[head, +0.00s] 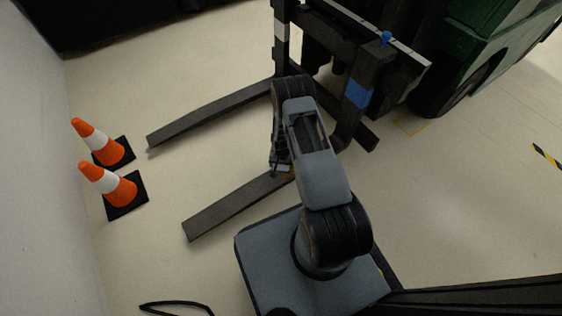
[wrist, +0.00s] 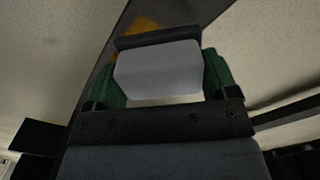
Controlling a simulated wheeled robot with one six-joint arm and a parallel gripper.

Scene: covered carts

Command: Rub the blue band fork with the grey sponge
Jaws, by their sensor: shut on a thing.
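The blue band fork (head: 225,212) is the nearer dark fork, low over the floor. Its upright shank carries a blue band (head: 358,93). My gripper (head: 281,168) points down at this fork, near its heel end. In the wrist view it is shut on the grey sponge (wrist: 158,72), a pale block between green-sided fingers. The dark fork runs behind the sponge there, with an orange-brown patch (wrist: 138,26) on it just beyond. Whether the sponge touches the fork I cannot tell. My arm hides part of the fork's heel in the head view.
The other fork (head: 210,113), with a white band (head: 280,32) on its shank, lies parallel farther back. Two orange and white cones (head: 95,143) (head: 108,183) stand at left. A dark green truck body (head: 480,50) is at back right. Floor between cones and forks is clear.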

